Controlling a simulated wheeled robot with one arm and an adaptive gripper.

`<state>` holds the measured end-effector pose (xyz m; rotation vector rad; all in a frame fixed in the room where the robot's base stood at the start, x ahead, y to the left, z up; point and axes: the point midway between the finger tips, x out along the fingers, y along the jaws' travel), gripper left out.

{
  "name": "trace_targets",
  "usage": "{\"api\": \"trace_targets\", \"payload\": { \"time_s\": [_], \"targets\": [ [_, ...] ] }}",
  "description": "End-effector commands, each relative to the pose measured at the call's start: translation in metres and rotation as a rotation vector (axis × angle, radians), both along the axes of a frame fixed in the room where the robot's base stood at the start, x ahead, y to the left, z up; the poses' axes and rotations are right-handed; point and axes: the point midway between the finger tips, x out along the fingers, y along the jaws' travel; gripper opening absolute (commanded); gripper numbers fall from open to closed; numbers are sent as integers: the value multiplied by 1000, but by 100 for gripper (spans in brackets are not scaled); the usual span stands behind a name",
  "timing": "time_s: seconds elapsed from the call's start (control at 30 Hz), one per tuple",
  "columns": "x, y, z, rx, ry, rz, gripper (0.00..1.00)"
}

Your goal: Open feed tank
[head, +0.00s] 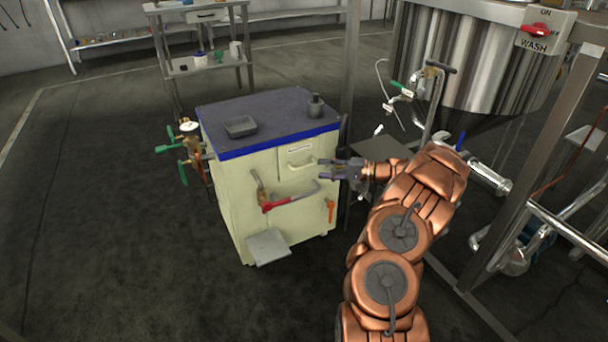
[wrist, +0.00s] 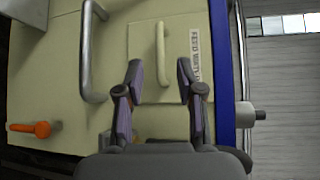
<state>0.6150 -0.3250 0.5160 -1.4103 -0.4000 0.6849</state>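The cream cabinet (head: 285,228) with a blue-edged dark top stands left of my arm. Its front has a small panel (wrist: 143,90) with a cream bar handle (wrist: 161,55) and a label (wrist: 195,55) that seems to begin with "FEED". The panel looks closed. The handle also shows in the head view (head: 303,163). My gripper (head: 324,169) is open and empty, in front of the panel and just right of the handle. In the wrist view my gripper (wrist: 159,66) has its fingertips on either side of the handle's line; contact cannot be told.
A grey bent bar (wrist: 89,55) and a red-handled lever (head: 290,200) project from the cabinet front. An orange lever (head: 331,210) sits lower right. A small tray (head: 240,127) lies on top. A steel tank (head: 470,60) and frame stand right. Floor at left is clear.

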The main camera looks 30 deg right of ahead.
Motion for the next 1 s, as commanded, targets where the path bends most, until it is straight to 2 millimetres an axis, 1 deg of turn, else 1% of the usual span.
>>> {"api": "trace_targets", "payload": {
  "time_s": [0.07, 0.17, 0.4, 0.6, 0.73, 1.0],
  "targets": [
    [2, 0, -3, 0, -2, -4, 37],
    [9, 6, -4, 0, -4, -4, 37],
    [36, 28, -10, -2, -3, -5, 37],
    [52, 43, -12, -2, -3, -3, 37],
    [57, 47, -11, 0, -4, -4, 37],
    [58, 48, -11, 0, -4, -4, 37]
  ]
}}
